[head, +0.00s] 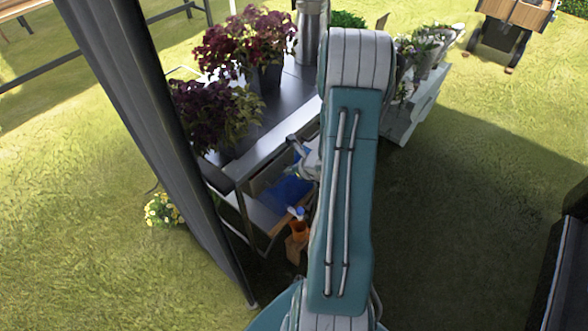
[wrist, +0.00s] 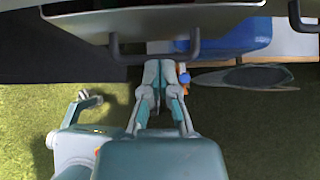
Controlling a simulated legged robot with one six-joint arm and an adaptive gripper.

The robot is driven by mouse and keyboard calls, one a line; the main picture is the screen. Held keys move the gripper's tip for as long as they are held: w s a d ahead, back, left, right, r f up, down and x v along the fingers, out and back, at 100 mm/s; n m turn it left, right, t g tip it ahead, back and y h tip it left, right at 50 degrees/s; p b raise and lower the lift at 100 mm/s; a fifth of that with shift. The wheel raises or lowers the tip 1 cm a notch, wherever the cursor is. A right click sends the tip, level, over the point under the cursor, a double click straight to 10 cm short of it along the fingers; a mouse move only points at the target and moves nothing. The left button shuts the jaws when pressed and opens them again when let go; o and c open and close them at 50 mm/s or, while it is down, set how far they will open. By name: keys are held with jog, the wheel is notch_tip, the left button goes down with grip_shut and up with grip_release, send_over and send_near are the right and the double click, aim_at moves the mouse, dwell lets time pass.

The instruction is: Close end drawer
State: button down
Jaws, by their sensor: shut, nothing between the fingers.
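A grey drawer front (wrist: 150,20) with a dark bar handle (wrist: 155,58) spans the top of the wrist view. A second dark handle (wrist: 304,15) shows at the right edge. My gripper (wrist: 162,72) is shut and empty, its fingertips close to the first handle; I cannot tell whether they touch it. In the head view, my gripper (head: 306,158) is at the table's front side, partly hidden by my arm. The dark table (head: 284,112) has an opening under its top; my arm hides most of the drawers.
Potted dark red flowers (head: 240,45) and a metal can (head: 312,30) stand on the table. A blue item (head: 287,190) and an orange spray bottle (head: 298,228) are below it. A dark post (head: 150,120) stands at left.

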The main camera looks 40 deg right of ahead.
aim_at(275, 164)
jog(key=x, duration=0.5)
jog(key=shift+w+f, duration=0.15)
jog(key=shift+w, duration=0.05)
jog(key=w, duration=0.4)
jog(key=shift+w+a, duration=0.1)
jog(key=shift+a, duration=0.1)
